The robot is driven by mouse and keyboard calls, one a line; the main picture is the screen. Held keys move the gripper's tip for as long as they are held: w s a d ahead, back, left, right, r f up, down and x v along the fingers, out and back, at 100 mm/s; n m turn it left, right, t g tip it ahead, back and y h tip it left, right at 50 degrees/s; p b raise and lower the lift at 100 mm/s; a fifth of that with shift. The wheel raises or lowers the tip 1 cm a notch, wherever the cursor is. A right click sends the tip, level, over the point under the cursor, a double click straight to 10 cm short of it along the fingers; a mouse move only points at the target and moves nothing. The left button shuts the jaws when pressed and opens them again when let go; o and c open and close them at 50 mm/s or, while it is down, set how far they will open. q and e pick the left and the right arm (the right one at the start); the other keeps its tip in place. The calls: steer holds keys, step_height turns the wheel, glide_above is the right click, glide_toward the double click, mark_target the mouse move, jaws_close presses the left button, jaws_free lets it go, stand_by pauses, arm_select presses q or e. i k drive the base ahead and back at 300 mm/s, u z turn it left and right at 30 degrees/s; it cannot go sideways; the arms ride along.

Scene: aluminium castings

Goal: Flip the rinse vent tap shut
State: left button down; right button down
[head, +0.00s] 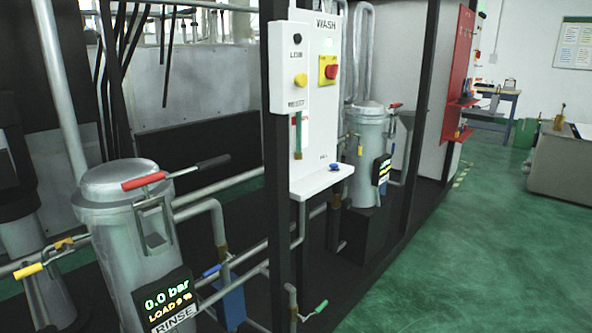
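The rinse filter housing (130,240) is a grey metal cylinder at the lower left. Its display (168,305) reads 0.0 bar, LOAD 9 %, RINSE. A red-handled lever (145,181) sits at its top front, its grip lying roughly level. A longer lever with a black grip (213,161) points right from the lid. Yellow (29,271), blue (211,270) and green (316,309) handles sit on pipes around the housing. No label readable here says which one is the vent tap. Neither of my grippers is in view.
Right of the housing stands a white WASH control panel (318,100) on a black post (278,215). Behind it is a second, similar housing (366,150). Pipes crowd the space around the rinse housing. The green floor (460,260) at right is open.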

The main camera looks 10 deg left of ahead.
mark_target(25, 272)
steer(key=u, duration=1.35)
steer(key=k, duration=0.75)
steer(key=z, duration=0.65)
steer(key=k, duration=0.55)
steer(key=z, duration=0.85)
steer(key=i, duration=0.95)
steer(key=u, duration=0.5)
steer(key=i, duration=0.95)
steer(key=u, duration=1.05)
